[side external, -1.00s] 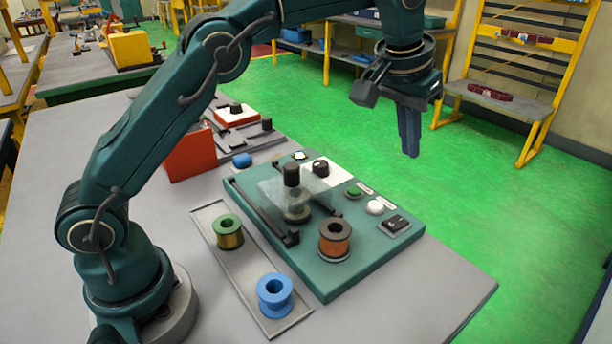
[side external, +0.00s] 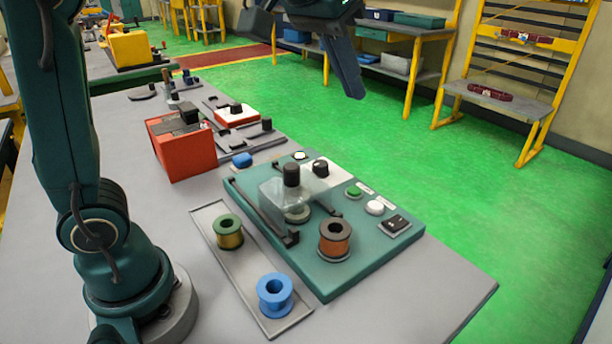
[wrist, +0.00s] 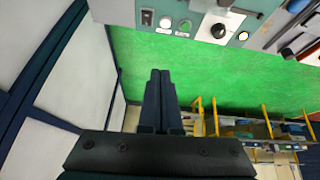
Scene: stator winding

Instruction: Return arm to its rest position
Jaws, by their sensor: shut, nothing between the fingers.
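My gripper (side external: 346,68) is at the top of the side view, high above the bench and the green floor, with its fingers pointing down and slightly right. It also shows in the wrist view (wrist: 160,76), where its two fingers lie together with nothing between them. My arm rises nearly upright from its base at the left of the side view. Its upper part is out of the frame.
The teal winding station (side external: 365,258) carries a copper spool (side external: 335,243) and a clear cover. A tray (side external: 207,222) beside it holds a green-rimmed spool (side external: 229,236) and a blue spool (side external: 274,295). A red box (side external: 185,152) stands behind. Space around my gripper is clear.

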